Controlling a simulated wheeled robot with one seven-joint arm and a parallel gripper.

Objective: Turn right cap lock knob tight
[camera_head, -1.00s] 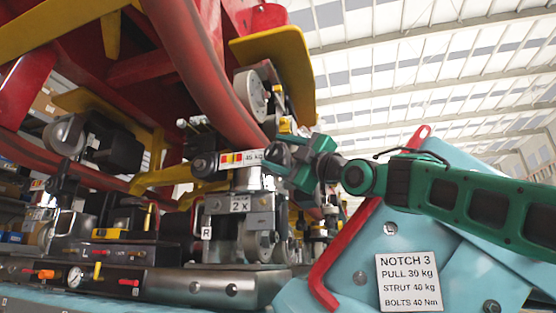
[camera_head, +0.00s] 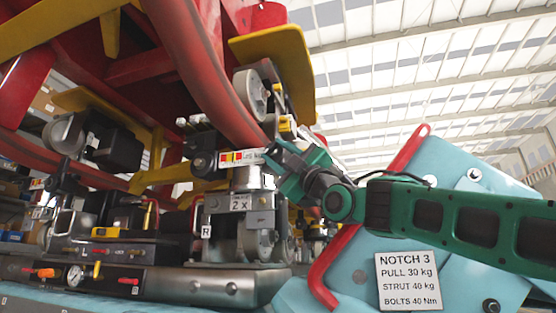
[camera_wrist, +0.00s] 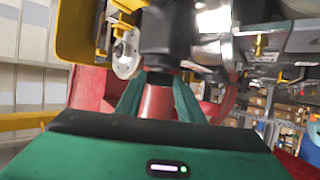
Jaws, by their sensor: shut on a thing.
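My green gripper (camera_head: 272,158) is at the right end of a labelled crossbar (camera_head: 240,157) above the grey cylinder unit marked 2X (camera_head: 240,203). In the wrist view, the two green fingers (camera_wrist: 161,76) close on the narrow lower end of a black knob-like part (camera_wrist: 166,32). In the head view the gripper hides the right knob. A matching black knob (camera_head: 203,164) shows at the left end of the crossbar. How tight the held knob is cannot be told.
A red curved rail (camera_head: 210,75) passes just above the crossbar. A yellow plate (camera_head: 275,60) and a pale roller (camera_head: 250,94) hang above. A blue panel with a NOTCH 3 sign (camera_head: 408,281) and a red bar (camera_head: 325,265) stand below my arm.

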